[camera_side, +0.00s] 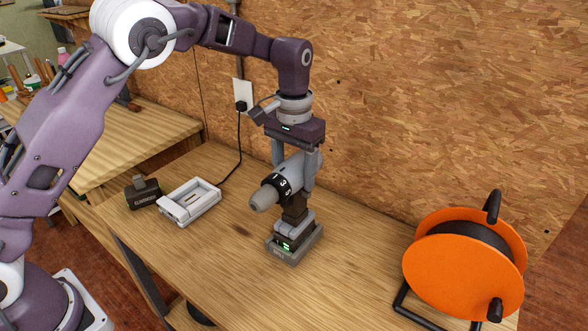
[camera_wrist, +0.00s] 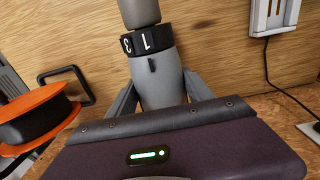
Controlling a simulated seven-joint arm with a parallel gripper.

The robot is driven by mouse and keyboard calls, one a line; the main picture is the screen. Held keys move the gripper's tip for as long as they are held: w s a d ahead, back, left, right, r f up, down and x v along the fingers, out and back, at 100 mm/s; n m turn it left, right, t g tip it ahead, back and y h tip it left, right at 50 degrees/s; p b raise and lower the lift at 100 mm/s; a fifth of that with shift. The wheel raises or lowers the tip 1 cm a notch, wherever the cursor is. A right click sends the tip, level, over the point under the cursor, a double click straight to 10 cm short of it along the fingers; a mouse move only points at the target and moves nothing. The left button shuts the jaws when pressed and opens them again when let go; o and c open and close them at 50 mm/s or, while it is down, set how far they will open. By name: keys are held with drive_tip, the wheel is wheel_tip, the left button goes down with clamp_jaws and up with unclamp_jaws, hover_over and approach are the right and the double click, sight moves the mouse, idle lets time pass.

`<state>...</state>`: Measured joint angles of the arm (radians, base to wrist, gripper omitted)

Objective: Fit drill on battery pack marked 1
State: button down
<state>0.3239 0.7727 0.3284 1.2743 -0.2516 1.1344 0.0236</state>
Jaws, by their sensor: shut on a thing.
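My gripper (camera_side: 294,174) points down and is shut on the grey drill (camera_side: 295,168), with one finger on each side of its body. The drill is upright, its chuck pointing left and toward the side camera. Its foot is at the top of a dark battery pack (camera_side: 291,246) with green lights, which stands on the bench. No clear gap shows between them, but I cannot tell whether they are locked together. The pack's small marking is not clearly readable. In the wrist view the drill's body (camera_wrist: 156,82) and black numbered collar (camera_wrist: 147,42) show; the pack is hidden.
A pale charger (camera_side: 190,204) with a cable and another dark block, perhaps a battery (camera_side: 144,193), stand at the left of the bench (camera_side: 235,235). An orange cable reel (camera_side: 462,275) stands at the right. A board wall (camera_side: 420,100) rises behind. Bench around the pack is clear.

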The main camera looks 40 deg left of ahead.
drive_tip(key=shift+s+f, duration=0.15)
drive_tip(key=shift+f, duration=0.45)
idle(0.7)
drive_tip(key=shift+c, duration=1.6)
unclamp_jaws()
drive_tip(key=shift+r, duration=0.1)
wheel_tip(320, 180, up, 7)
drive_tip(key=shift+a, duration=0.1)
drive_tip(key=s+a+r+t+h, duration=0.1)
drive_tip(key=s+a+r+t, duration=0.15)
drive_tip(key=s+r, duration=0.55)
drive_tip(key=s+a+r+t, duration=0.1)
drive_tip(key=s+a+r, duration=0.25)
drive_tip(key=s, duration=0.85)
drive_tip(key=s+a+f+t+y, duration=0.1)
drive_tip(key=s+f, duration=0.3)
drive_tip(key=s, duration=0.8)
drive_tip(key=shift+s+f+t, duration=0.2)
drive_tip(key=shift+s+t, duration=0.15)
drive_tip(key=shift+t, duration=0.2)
